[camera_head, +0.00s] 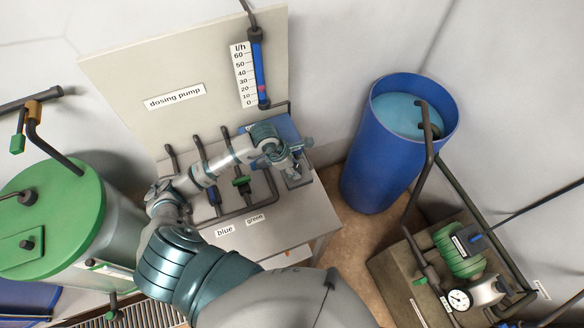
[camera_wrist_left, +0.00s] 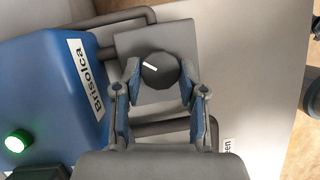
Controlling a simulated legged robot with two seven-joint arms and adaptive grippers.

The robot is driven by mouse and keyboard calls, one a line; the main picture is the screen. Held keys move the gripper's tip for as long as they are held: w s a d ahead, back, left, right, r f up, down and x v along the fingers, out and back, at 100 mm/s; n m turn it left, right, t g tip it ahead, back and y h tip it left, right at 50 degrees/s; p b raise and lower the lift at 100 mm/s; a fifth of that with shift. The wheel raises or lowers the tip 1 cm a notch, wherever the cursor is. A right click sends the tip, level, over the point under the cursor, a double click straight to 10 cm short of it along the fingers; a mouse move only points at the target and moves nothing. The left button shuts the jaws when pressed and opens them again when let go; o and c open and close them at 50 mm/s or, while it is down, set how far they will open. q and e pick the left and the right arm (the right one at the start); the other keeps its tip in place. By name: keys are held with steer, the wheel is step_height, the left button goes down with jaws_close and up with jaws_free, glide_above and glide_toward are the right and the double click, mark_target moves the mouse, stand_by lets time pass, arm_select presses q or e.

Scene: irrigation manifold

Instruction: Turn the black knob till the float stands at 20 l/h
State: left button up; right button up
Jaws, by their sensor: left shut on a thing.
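The black knob (camera_wrist_left: 160,72) with a white pointer line sits on a grey plate in the left wrist view. Its line points left and slightly up. My left gripper (camera_wrist_left: 159,78) has a finger on each side of the knob and is shut on it. In the head view the left gripper (camera_head: 290,165) is at the right of the bench, and the knob is hard to make out there. The flow meter tube (camera_head: 259,75) hangs on the back panel beside the l/h scale (camera_head: 243,75). Its pinkish float (camera_head: 262,88) stands near the 20 mark. My right gripper is not in view.
The blue dosing pump (camera_wrist_left: 50,95) with a lit green lamp (camera_wrist_left: 16,142) is beside the gripper. Pipes with blue and green valves (camera_head: 242,182) stand left of it. A blue barrel (camera_head: 375,160) stands to the right, a green-lidded tank (camera_head: 60,215) at the left.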

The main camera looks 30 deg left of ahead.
arm_select(q)
steer(key=shift+w+d+r+n, duration=0.1)
steer(key=shift+n, duration=0.3)
steer(key=shift+n+t+y+b, duration=0.3)
steer(key=shift+n+t+b, duration=0.2)
steer(key=shift+n, duration=0.4)
steer(key=shift+d+r+n+t+y+b, duration=0.15)
steer(key=shift+n+y+b, duration=0.15)
steer(key=shift+n, duration=0.6)
steer(key=shift+n+t+y+b, duration=0.15)
steer(key=shift+n+y+b, duration=0.15)
steer(key=shift+n, duration=0.6)
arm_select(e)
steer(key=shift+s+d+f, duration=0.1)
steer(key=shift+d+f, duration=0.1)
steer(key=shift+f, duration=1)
arm_select(q)
steer(key=shift+w, duration=0.1)
steer(key=o, duration=0.9)
steer(key=shift+c, duration=0.2)
steer(key=shift+o, duration=1.4)
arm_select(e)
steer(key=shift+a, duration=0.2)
